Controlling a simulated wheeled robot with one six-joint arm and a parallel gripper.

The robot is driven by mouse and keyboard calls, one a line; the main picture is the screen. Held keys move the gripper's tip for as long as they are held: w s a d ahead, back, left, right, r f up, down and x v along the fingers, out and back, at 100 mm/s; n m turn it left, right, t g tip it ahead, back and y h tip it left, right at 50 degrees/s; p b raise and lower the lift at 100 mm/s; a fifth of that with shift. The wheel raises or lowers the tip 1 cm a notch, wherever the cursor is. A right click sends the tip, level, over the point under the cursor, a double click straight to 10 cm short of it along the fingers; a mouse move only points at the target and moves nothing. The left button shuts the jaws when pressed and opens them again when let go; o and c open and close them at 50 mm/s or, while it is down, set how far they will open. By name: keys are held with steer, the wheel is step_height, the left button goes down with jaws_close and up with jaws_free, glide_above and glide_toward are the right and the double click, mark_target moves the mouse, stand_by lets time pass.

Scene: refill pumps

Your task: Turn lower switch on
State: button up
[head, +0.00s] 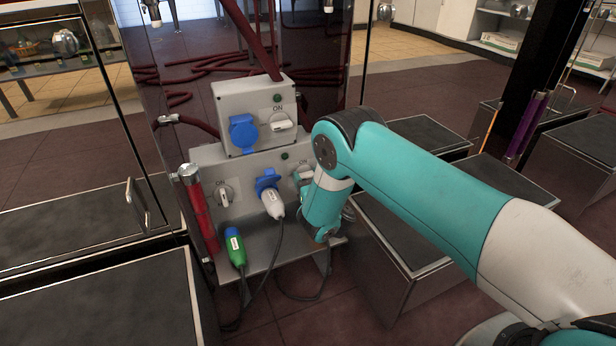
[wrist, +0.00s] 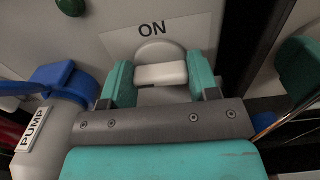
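The lower grey box (head: 207,158) carries a switch at its left (head: 224,194) and one at its right (head: 304,174), both under ON labels. My gripper (wrist: 161,84) is at the right switch; in the head view my arm hides most of both. In the wrist view the pale switch handle (wrist: 161,75) lies crosswise between my two teal fingers, below the ON label (wrist: 153,30). One finger is at each end of the handle. I see no clear gap, but cannot tell whether the fingers press on it. A green lamp (wrist: 71,6) shows at the top left.
An upper box (head: 228,104) has a blue socket (head: 243,133) and another ON switch (head: 282,122). A grey plug (head: 272,204) with a cable sits in the lower blue socket (head: 267,181). A green-and-blue connector (head: 235,248) and a red tube (head: 197,211) stand to the left.

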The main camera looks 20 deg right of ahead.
steer(key=shift+d, duration=0.15)
steer(key=shift+m, duration=0.3)
steer(key=m+p, duration=0.1)
steer(key=m, duration=0.2)
steer(key=shift+r+p, duration=0.1)
steer(key=shift+p, duration=0.2)
steer(key=m+p, duration=0.2)
steer(key=m, duration=0.3)
steer(key=m+p, duration=0.2)
steer(key=m, duration=0.3)
steer(key=shift+d+m, duration=0.1)
steer(key=shift+m, duration=0.2)
steer(key=shift+f+m+p, duration=0.2)
steer(key=shift+m+p, duration=0.7)
steer(key=shift+m, duration=0.6)
